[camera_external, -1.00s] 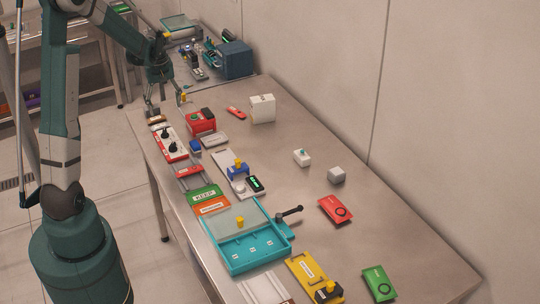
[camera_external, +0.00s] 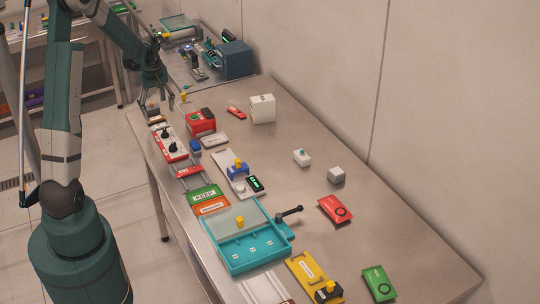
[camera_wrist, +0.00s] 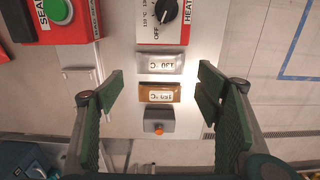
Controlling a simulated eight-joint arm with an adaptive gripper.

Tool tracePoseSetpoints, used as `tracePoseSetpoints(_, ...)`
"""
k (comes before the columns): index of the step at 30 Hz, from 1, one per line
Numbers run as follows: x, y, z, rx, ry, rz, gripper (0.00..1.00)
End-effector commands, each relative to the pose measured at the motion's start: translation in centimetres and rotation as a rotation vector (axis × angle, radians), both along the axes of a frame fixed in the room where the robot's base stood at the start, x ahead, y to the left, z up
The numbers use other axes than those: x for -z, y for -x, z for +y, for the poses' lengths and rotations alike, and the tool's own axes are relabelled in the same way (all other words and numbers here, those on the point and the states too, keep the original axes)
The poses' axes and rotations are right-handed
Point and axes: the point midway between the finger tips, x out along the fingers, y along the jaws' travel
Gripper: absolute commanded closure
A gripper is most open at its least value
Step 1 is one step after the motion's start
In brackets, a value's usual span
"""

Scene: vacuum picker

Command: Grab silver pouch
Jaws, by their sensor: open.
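In the wrist view, a flat silver piece (camera_wrist: 160,63) labelled "130 °C" lies below the heat dial, next to a brown-orange piece (camera_wrist: 161,93) labelled "155 °C". The silver piece looks like a small pouch. My gripper (camera_wrist: 160,84) is open and empty above them, with one green finger on each side and clear gaps. In the external view my gripper (camera_external: 157,104) is over the table's far left end. A second flat silver-grey item (camera_external: 214,139) lies beside the red sealer there; I cannot tell whether it is a pouch.
The red sealer (camera_wrist: 60,18) with a green button stands close to the left finger. The heat dial panel (camera_wrist: 164,22) is above the silver piece. A grey block (camera_wrist: 158,121) with an orange button is below the brown piece. The table's right half has free room.

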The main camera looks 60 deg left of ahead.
Motion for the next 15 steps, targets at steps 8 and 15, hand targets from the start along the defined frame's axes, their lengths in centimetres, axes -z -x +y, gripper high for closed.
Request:
tracePoseSetpoints(8, 1.08, 0.01, -0.04, 0.0, 0.0, 0.0, 0.35)
tracePoseSetpoints(15, 1.11, 0.01, -0.04, 0.0, 0.0, 0.0, 0.35)
